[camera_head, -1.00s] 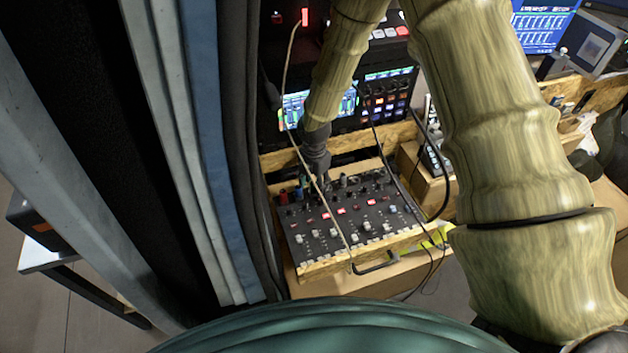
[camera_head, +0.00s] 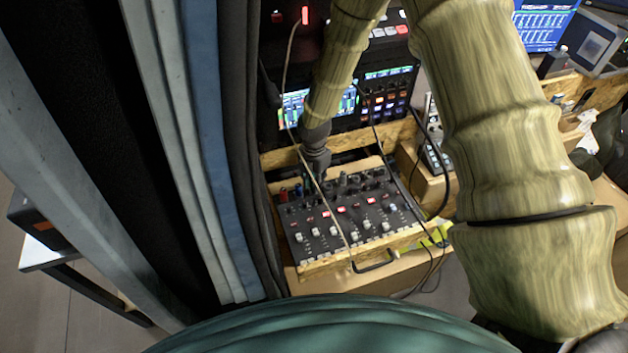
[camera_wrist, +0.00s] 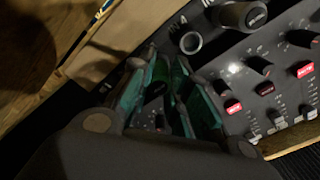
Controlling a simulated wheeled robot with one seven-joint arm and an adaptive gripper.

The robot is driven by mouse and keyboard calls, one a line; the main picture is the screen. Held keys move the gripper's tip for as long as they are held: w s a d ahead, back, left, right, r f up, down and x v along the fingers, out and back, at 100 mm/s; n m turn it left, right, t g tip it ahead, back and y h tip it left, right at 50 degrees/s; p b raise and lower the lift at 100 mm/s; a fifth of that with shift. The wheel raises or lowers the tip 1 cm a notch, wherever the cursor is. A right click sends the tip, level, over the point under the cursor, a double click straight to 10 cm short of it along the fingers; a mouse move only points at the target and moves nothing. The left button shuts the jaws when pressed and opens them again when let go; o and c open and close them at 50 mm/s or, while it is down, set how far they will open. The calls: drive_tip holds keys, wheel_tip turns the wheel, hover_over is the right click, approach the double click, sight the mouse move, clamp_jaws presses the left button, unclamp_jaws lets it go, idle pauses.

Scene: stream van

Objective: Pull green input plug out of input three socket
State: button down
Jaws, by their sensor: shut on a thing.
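My gripper (camera_head: 319,174) reaches down to the back edge of the black mixer (camera_head: 318,247), just right of a red plug (camera_head: 284,196) and a blue plug (camera_head: 298,192). In the wrist view, my gripper (camera_wrist: 166,68) has its teal-lined fingers around a green plug (camera_wrist: 161,76), mostly hidden between them. The fingers are shut on it. The input three socket is hidden behind the fingers, so I cannot tell how deep the plug sits. An open round socket marked 4 (camera_wrist: 190,42) is beside the fingertips.
A pale cable (camera_head: 318,187) hangs across the mixer in front of my gripper. A dark cable (camera_head: 393,172) hangs to its right. A wooden rim (camera_head: 320,267) and dark handle (camera_head: 376,264) edge the mixer's front. Screens (camera_head: 321,104) stand behind; a curtain (camera_head: 205,150) hangs at left.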

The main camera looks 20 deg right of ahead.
drive_tip(key=shift+r+p, duration=0.9)
drive_tip(key=shift+r, duration=0.45)
idle(0.4)
drive_tip(key=shift+r+p, duration=1.2)
drive_tip(key=shift+r, duration=0.25)
